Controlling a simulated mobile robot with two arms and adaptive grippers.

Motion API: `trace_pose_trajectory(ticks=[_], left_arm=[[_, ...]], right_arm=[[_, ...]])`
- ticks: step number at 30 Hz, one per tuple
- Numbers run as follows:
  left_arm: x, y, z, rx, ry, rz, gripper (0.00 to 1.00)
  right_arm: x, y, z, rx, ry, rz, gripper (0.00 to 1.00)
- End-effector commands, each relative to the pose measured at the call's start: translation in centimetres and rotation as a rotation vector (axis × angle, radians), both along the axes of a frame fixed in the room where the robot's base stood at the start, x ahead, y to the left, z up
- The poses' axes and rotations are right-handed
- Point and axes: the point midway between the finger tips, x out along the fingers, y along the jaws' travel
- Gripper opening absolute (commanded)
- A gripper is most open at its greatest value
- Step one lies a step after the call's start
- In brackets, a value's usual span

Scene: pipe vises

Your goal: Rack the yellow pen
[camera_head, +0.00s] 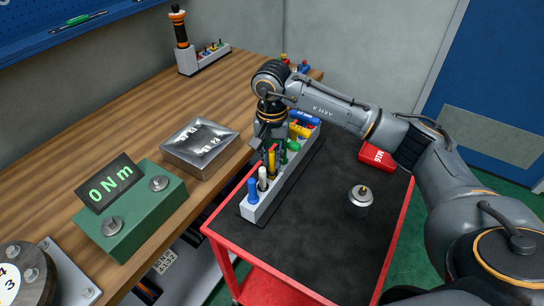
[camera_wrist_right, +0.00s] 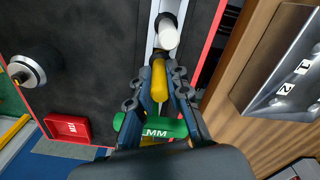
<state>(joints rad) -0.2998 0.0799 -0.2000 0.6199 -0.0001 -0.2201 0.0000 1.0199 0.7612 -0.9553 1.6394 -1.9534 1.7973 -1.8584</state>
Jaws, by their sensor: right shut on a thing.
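The yellow pen (camera_head: 272,162) stands roughly upright between the fingers of my right gripper (camera_head: 269,142), over the grey rack (camera_head: 262,206) on the cart. In the right wrist view the yellow pen (camera_wrist_right: 158,82) is gripped between the two fingertips (camera_wrist_right: 159,88), in line with the rack. Whether its lower end sits in a slot cannot be told. A white pen (camera_head: 262,179) and a blue pen (camera_head: 253,191) stand in the rack's near end. Green, yellow and blue items fill its far part, partly hidden by my gripper. My left gripper is not in view.
The red cart (camera_head: 397,232) has a black top with free room right of the rack. A metal knobbed weight (camera_head: 360,196) and a red tray (camera_head: 375,156) stand there. The wooden bench (camera_head: 110,130) holds a green torque meter (camera_head: 130,215) and a silver box (camera_head: 200,146).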

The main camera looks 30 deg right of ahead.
Motion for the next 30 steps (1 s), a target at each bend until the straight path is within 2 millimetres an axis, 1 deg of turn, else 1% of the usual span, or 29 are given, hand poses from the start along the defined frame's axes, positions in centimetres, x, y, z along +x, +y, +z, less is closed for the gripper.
trace_pose_trajectory(ticks=[30], left_arm=[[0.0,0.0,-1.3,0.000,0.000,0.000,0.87]], right_arm=[[0.0,0.0,-1.5,0.000,0.000,0.000,0.00]])
